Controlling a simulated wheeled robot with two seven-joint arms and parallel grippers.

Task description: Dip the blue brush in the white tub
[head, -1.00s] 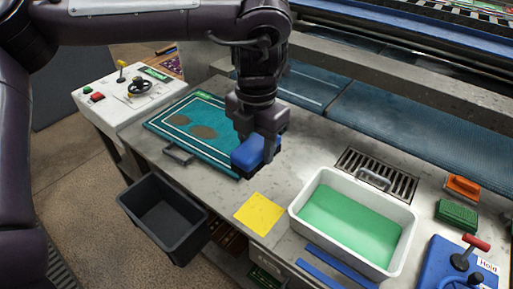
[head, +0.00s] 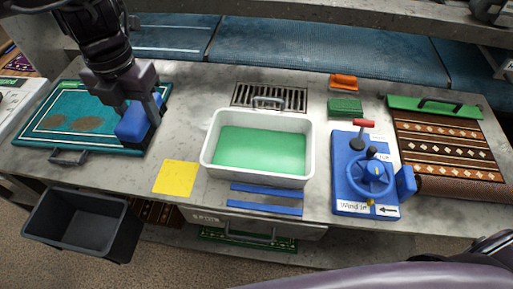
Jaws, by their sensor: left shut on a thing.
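The blue brush (head: 132,124) is in my left gripper (head: 140,100), which is shut on it. The brush is at the right part of the teal rug sample (head: 95,92), which has brown stains; I cannot tell whether it touches the rug. The white tub (head: 208,150) stands to the right of the brush, in the middle of the counter, with green liquid (head: 260,150) inside. The brush is apart from the tub. The brush's underside is hidden. My right gripper is not in view; part of my right arm shows at the bottom right.
A yellow cloth (head: 176,178) lies between rug and tub. A drain grate (head: 290,98) is behind the tub and blue strips (head: 265,198) lie in front. An orange brush (head: 343,82), a green block (head: 345,105) and a blue control box (head: 350,190) are to the right.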

